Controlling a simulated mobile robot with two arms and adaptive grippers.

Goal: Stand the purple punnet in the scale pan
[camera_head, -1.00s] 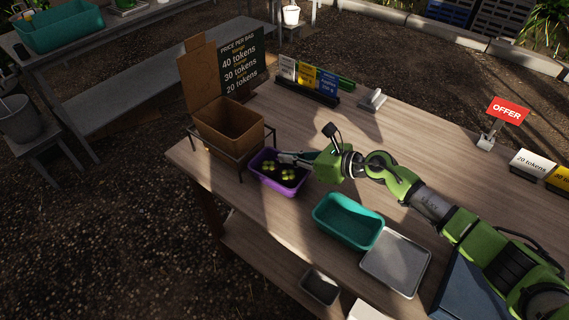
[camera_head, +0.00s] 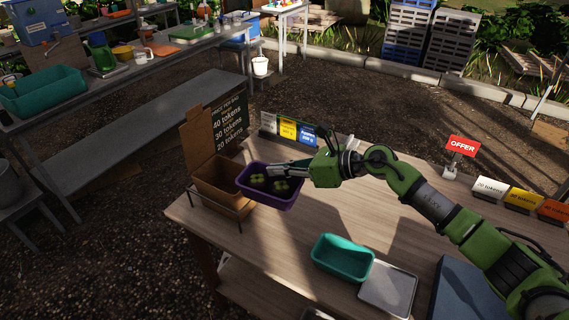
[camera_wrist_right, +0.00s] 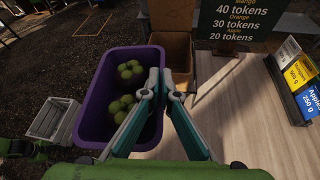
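The purple punnet (camera_head: 271,199) holds several yellow-green round fruits and hangs a little above the table, beside the cardboard box. It is nearly level. My right gripper (camera_head: 272,171) is shut on its rim; in the right wrist view the fingers (camera_wrist_right: 163,88) pinch the punnet's right wall (camera_wrist_right: 90,80), one finger inside and one outside. A flat silver metal pan (camera_head: 388,290) lies at the table's front edge, right of the teal tub; I cannot tell for sure that it is the scale pan.
An open cardboard box (camera_head: 221,181) in a wire stand is close behind the punnet. A teal tub (camera_head: 342,258) stands between punnet and pan. A price board (camera_head: 229,123) and card rack (camera_head: 290,131) stand at the back. The table's middle is bare.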

